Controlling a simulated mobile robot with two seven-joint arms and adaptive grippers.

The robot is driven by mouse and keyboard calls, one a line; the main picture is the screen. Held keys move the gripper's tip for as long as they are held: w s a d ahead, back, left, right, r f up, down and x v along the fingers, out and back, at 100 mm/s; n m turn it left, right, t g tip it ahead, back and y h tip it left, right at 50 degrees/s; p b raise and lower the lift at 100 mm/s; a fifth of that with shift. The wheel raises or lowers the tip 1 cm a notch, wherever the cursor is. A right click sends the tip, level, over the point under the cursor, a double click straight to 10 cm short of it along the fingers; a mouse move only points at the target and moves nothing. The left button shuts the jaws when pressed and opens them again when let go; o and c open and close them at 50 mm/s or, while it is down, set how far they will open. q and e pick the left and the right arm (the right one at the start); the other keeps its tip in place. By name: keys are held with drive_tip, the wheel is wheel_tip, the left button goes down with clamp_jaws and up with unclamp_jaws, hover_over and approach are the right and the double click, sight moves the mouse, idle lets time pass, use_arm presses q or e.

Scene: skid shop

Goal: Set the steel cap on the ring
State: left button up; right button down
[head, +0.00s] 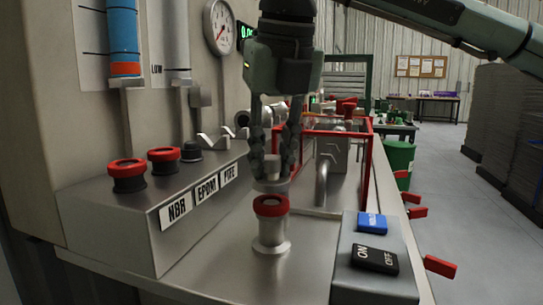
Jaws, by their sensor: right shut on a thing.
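My right gripper (272,172) comes down from the top centre and is shut on the steel cap (271,186). The cap is a small grey disc, partly hidden by the fingers. It is held roughly level just above the red ring (270,206). A narrow gap seems to show between cap and ring; I cannot tell exactly how well they line up in depth. The ring lies on top of an upright flanged steel pipe stub (270,236) on the steel bench. My left gripper is not in view.
A raised shelf (140,220) at left carries red-topped seals and the labels NBR, EPDM and PTFE. A switch box (375,285) with blue and black ON/OFF switches stands front right. A red-framed guard (368,165) around a pipe is behind. A gauge (220,27) hangs above.

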drive_tip(key=shift+f, duration=0.15)
drive_tip(key=shift+f+b, duration=0.45)
drive_tip(key=shift+b, duration=0.1)
drive_tip(key=shift+f+b, duration=0.35)
drive_tip(key=shift+f, duration=0.05)
idle(0.5)
drive_tip(key=c, duration=1.3)
unclamp_jaws()
drive_tip(key=shift+o, duration=0.2)
drive_tip(key=o, duration=0.5)
drive_tip(key=shift+o, duration=0.2)
drive_tip(key=shift+r, duration=0.2)
